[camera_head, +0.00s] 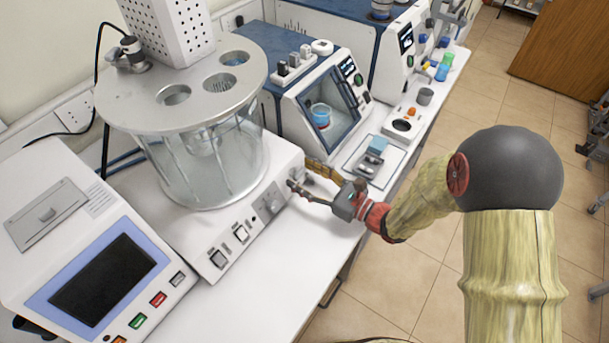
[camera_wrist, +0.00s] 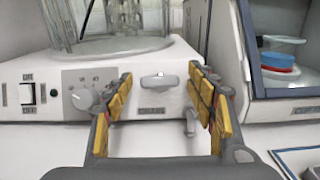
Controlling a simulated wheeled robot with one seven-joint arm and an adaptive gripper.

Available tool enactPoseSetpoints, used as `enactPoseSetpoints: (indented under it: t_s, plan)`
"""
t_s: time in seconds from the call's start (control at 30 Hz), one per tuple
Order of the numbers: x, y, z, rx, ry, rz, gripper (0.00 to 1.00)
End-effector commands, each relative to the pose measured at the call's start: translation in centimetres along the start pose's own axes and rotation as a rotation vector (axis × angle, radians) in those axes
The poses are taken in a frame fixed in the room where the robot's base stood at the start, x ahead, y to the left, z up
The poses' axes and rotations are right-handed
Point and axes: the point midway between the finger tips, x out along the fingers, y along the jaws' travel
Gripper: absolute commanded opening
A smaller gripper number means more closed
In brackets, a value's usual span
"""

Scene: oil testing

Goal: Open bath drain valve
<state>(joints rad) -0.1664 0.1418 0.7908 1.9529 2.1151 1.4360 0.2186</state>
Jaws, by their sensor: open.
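The bath is a glass vessel (camera_head: 205,165) with a round metal lid, standing on a white control base (camera_head: 225,222). In the wrist view, a small silver handle (camera_wrist: 158,81), which looks like the drain valve, is on the base's front panel above a small unreadable label. A grey spout (camera_wrist: 191,123) sticks out below and right of it. My gripper (camera_head: 298,174) is at the base's right front, fingers toward the panel. In the wrist view, my gripper (camera_wrist: 162,86) is open, with its yellow-padded fingers either side of the handle and nothing held. The handle cannot be made out in the head view.
A round dial (camera_wrist: 87,98) and a switch (camera_wrist: 26,93) lie left of the fingers. A blue-and-white device (camera_head: 325,105) with a windowed chamber stands to the right. A small tray (camera_head: 349,176) lies near it. The white bench front (camera_head: 270,290) is clear.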

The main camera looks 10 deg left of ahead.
Motion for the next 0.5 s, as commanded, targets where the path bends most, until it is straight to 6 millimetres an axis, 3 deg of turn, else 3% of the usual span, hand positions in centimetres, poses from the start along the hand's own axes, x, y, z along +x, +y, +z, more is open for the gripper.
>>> enactPoseSetpoints:
  t_s: [0.5]
  plan:
    - [-0.04,0.01,-0.01,0.0,0.0,0.0,0.28]
